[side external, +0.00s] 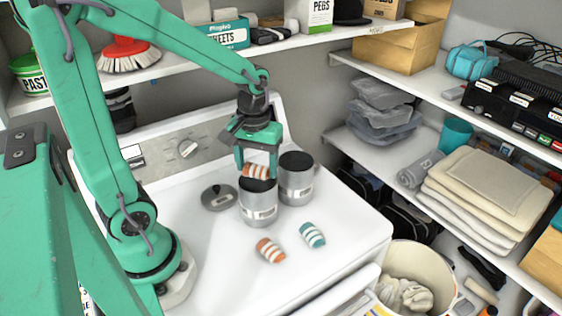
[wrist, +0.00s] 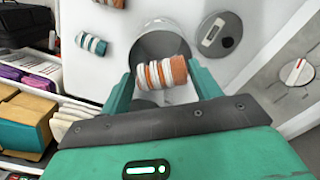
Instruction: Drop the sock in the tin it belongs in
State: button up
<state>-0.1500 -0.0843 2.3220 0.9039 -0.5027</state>
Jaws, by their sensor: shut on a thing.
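My gripper (side external: 258,165) is shut on an orange-and-white striped sock (wrist: 162,73), held just above the mouth of the front tin (side external: 258,205). The sock also shows in the side view (side external: 256,171). The front tin is open, grey metal, with a label too small to read; its rim shows in the wrist view (wrist: 162,24). A second open tin (side external: 296,182) stands just behind and to the right. A second orange striped sock (side external: 270,250) and a teal striped sock (side external: 312,234) lie on the white machine top. A round grey lid (side external: 219,197) lies left of the tins.
The white machine top (side external: 340,215) is clear to the right of the tins. Its control panel with a knob (side external: 188,148) rises behind. Shelves with folded cloths (side external: 485,190) stand at right, and a bin (side external: 420,262) is below the machine's right edge.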

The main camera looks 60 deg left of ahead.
jog(key=o, duration=1)
jog(key=shift+o, duration=0.2)
jog(key=shift+r, duration=3.9)
jog(key=s+d+r+m+t, duration=0.2)
jog(key=s+d+m+t, duration=0.2)
jog(key=m, duration=0.3)
jog(key=shift+s+d+r+t, duration=0.15)
jog(key=shift+s+r+t, duration=0.25)
jog(key=shift+s+t, duration=0.45)
